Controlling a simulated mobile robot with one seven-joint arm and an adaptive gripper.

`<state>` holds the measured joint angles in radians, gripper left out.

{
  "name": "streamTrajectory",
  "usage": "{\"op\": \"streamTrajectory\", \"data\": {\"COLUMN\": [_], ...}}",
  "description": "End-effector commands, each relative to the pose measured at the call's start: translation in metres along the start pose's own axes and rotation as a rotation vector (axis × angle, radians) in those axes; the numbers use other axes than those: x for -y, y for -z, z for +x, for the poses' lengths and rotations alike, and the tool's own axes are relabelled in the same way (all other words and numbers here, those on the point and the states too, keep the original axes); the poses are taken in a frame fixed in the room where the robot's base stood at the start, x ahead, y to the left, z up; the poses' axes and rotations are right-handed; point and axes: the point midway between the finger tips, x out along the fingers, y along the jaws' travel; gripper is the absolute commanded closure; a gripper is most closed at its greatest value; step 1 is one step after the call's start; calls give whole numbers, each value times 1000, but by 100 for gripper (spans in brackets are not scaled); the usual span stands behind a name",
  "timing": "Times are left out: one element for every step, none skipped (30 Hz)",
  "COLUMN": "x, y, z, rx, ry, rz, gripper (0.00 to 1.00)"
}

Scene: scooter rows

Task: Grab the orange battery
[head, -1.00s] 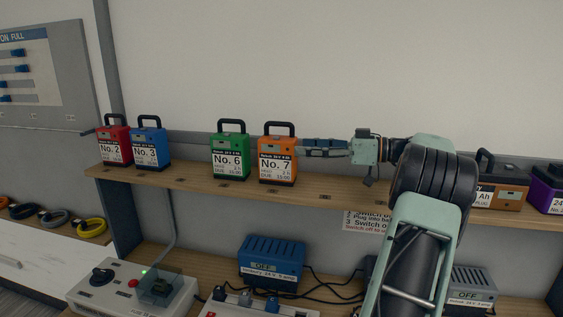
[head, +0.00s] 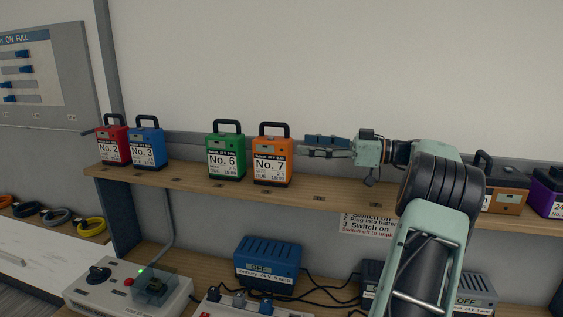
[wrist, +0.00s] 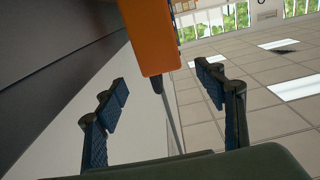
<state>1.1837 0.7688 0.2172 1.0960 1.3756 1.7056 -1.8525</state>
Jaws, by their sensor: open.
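The orange battery (head: 272,156), labelled No. 7 with a black handle on top, stands upright on the wooden shelf (head: 330,199) in the head view. It also shows in the wrist view as an orange block (wrist: 153,36) at the top middle, beyond the fingertips. My gripper (head: 308,147) is just right of the battery, pointing left at it, open and empty. In the wrist view my gripper (wrist: 160,85) has its two fingers wide apart, with the battery ahead of the space between them. The fingers look apart from the battery.
A green battery (head: 226,153) stands close left of the orange one. A blue battery (head: 147,145) and a red battery (head: 113,144) stand further left. A brown battery (head: 504,190) and a purple one (head: 548,194) are at the right. The wall is close behind the shelf.

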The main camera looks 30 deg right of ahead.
Motion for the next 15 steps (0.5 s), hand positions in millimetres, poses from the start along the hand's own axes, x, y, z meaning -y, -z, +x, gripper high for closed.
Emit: {"op": "streamTrajectory", "data": {"x": [0,0,0,0,0,0,0,0,0,1,1,1,1,1,0], "y": [0,0,0,0,0,1,1,1,1,2,2,2,2,2,2], "z": [0,0,1,2,3,6,9,12,18,23,28,34,39,44,49], "rx": [0,0,0,0,0,0,0,0,0,0,0,0,-1,-1,-1], "ry": [0,1,1,1,1,2,2,2,3,4,4,3,3,4,2], "rz": [0,0,0,0,0,0,0,0,1,1,2,2,2,1,1], "gripper": [36,36,36,36,36,36,36,36,36,36,36,36,36,36,36]}}
